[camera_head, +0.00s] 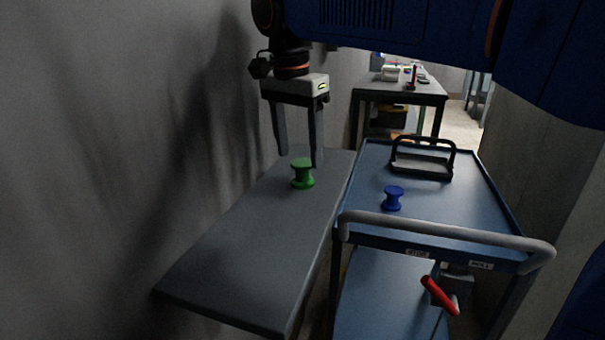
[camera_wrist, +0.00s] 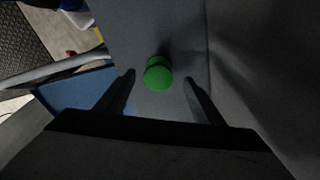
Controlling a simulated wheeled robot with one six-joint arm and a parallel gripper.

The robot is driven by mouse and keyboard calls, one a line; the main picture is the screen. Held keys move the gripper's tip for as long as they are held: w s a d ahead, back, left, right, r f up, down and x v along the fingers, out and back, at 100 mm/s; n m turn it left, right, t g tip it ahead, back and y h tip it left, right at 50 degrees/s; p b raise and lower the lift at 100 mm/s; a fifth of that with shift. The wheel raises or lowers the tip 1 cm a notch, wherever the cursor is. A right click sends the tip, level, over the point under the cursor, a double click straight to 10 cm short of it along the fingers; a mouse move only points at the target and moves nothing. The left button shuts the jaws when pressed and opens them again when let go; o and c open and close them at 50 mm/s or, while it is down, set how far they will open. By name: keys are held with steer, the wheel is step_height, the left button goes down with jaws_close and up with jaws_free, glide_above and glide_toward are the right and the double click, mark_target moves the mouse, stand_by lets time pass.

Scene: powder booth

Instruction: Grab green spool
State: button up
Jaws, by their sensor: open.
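The green spool (camera_head: 302,173) stands upright on the grey shelf (camera_head: 240,244) along the left wall, near its far end. It also shows in the wrist view (camera_wrist: 158,74), just beyond the fingertips and between their lines. My gripper (camera_head: 300,160) points down at the spool from above. Its two fingers are spread apart, with nothing between them. In the wrist view my gripper (camera_wrist: 160,78) has one finger on each side of the picture. I cannot tell the exact height of the fingertips over the shelf.
A blue cart (camera_head: 455,205) stands right of the shelf. It carries a blue spool (camera_head: 392,198) and a black-handled tool (camera_head: 422,160). Its grey push bar (camera_head: 445,232) faces me. A red-handled clamp (camera_head: 440,295) sits below. A table (camera_head: 400,90) with small items is farther back.

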mark_target(302, 162)
steer(key=shift+w+d+f, duration=0.15)
steer(key=shift+d+f, duration=0.05)
steer(key=shift+f, duration=1.05)
steer(key=shift+w+d+f, duration=0.1)
steer(key=shift+d+f, duration=0.1)
steer(key=shift+f, duration=1.05)
steer(key=c, duration=1.2)
